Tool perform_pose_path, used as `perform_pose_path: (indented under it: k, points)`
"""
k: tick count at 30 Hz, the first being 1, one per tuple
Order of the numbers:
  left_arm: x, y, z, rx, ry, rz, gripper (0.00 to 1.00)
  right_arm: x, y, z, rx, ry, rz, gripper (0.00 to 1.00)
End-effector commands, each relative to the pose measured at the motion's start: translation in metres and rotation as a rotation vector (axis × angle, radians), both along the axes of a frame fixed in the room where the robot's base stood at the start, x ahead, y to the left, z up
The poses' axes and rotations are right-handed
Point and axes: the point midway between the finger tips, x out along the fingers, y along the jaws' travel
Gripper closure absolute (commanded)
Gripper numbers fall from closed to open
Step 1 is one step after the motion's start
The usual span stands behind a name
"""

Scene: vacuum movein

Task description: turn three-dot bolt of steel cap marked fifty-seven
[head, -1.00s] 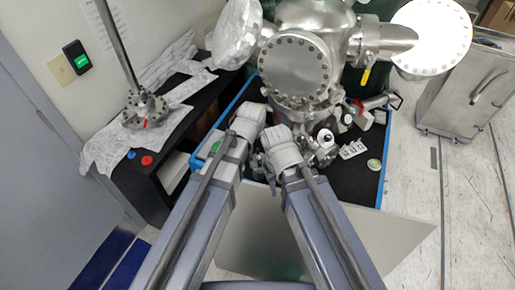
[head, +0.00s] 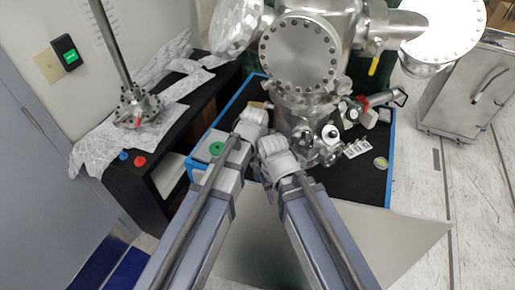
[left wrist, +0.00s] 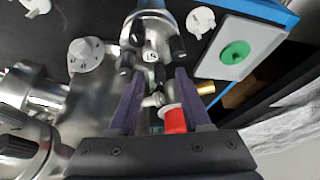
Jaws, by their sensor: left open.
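In the left wrist view, a shiny steel cap (left wrist: 157,22) has several black knobs around its end and a small white label (left wrist: 152,57). The label's marking is too small to read, so I cannot tell which cap is fifty-seven or which bolt has three dots. My left gripper (left wrist: 160,100) is open, its two dark purple fingers on either side of small fittings, including a red cylinder (left wrist: 174,119). I cannot tell whether they touch. In the head view, my left gripper's fingers are hidden beyond its wrist. My right gripper (head: 272,158) is seen from behind, its fingertips hidden.
A large steel chamber (head: 298,52) with bolted flanges stands on a black, blue-edged table (head: 391,165). A green round button (head: 216,148) is near the table's left side. A steel cabinet (head: 462,90) stands right. Knobbed fittings (left wrist: 88,52) crowd the wrist view's left.

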Motion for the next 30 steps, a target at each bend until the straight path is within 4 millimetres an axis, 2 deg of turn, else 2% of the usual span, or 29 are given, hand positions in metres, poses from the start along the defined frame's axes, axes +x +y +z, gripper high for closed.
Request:
perform_pose_path:
  k: [3,16,30]
  points:
    - [-0.0002,0.0001,0.0007,0.000,0.000,0.000,0.53,0.0000,-0.0001,0.0007,0.000,0.000,0.000,0.61]
    - [-0.0001,0.0002,0.0007,0.000,0.000,0.000,1.00,0.0000,-0.0001,0.0006,0.000,0.000,0.000,0.61]
    - [-0.0002,0.0003,0.0006,0.000,0.000,-0.007,1.00,0.0000,-0.0001,0.0006,0.000,0.000,0.000,0.61]
